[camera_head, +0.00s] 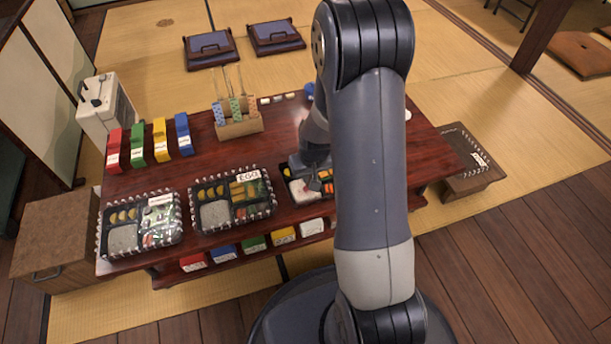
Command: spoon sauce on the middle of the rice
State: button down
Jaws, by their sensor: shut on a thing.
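A black bento box (285,173) with a beaded rim stands at the right of the row on the dark red table. White rice (299,189) shows in its front left compartment, with orange and yellow food (327,187) at its right. My gripper (316,184) is low over this box, at the right side of the rice. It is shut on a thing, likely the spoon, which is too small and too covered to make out. My arm hides the right part of the box. I cannot tell whether sauce lies on the rice.
Two more filled bento boxes (190,208) (101,233) stand to the left. A holder with patterned packets (239,127), coloured binders (158,139) and a white appliance (104,107) are farther back. Coloured containers (224,248) sit on a low front shelf. The table's middle (190,172) is clear.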

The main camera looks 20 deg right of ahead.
jog(key=shift+d, duration=0.2)
jog(key=shift+d, duration=1.05)
jog(key=shift+w, duration=0.45)
dwell(0.5)
jog(key=shift+a, duration=1.1)
jog(key=shift+a, duration=0.1)
jog(key=shift+a, duration=1)
